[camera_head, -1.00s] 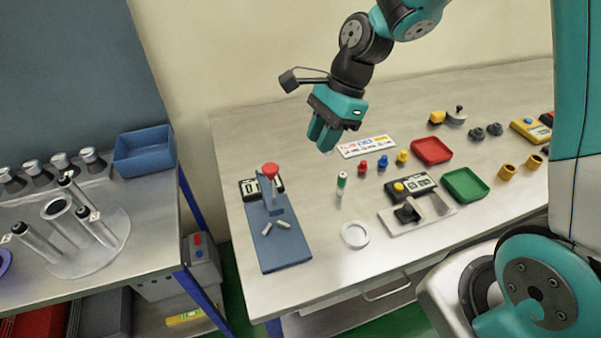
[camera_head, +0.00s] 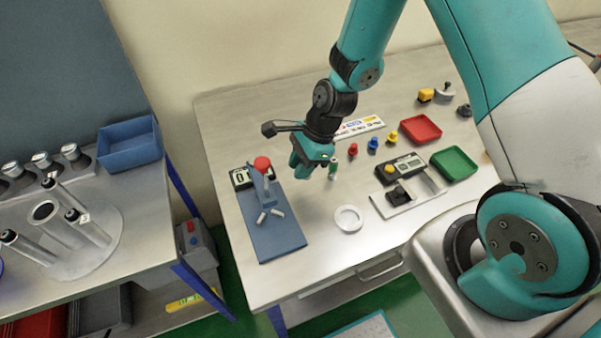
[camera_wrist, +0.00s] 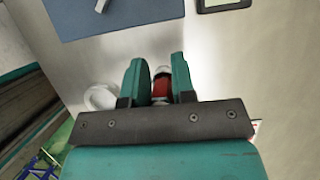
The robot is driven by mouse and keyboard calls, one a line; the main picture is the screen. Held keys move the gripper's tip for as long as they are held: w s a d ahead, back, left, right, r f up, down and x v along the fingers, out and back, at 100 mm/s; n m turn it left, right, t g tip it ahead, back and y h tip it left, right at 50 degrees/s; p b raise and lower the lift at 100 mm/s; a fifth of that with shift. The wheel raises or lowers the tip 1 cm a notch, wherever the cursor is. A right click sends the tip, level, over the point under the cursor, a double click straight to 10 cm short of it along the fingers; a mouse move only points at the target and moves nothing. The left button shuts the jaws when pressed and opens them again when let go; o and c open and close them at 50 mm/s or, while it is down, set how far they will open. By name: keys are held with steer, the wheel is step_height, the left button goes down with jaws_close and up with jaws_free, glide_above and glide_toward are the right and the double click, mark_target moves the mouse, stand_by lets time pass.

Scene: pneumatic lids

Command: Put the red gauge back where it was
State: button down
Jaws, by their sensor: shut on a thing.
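My gripper (camera_head: 302,170) hangs over the steel table, just right of the blue press stand. In the wrist view my gripper (camera_wrist: 159,62) is closed on a small red and white piece, which I take for the red gauge (camera_wrist: 160,88). Its lower part is hidden by my jaws. In the head view the fingers hide the held piece.
The blue press stand (camera_head: 275,236) with a red knob and small loose pins is at left. A white ring (camera_head: 348,219) lies in front. Red, blue and yellow pegs, a red tray (camera_head: 420,130) and a green tray (camera_head: 454,164) stand further right.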

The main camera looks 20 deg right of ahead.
steer(key=shift+f+p, duration=0.35)
steer(key=shift+f, duration=1.6)
steer(key=shift+f, duration=0.15)
steer(key=c, duration=0.9)
jaws_free()
steer(key=b+v, duration=0.3)
steer(key=v, duration=0.9)
steer(key=s+a+r+n, duration=0.4)
steer(key=s+r+n, duration=0.5)
steer(key=n, duration=0.3)
steer(key=s+a+r+n, duration=0.4)
steer(key=s+r+n, duration=0.5)
steer(key=n, duration=0.4)
steer(key=shift+s+r, duration=0.3)
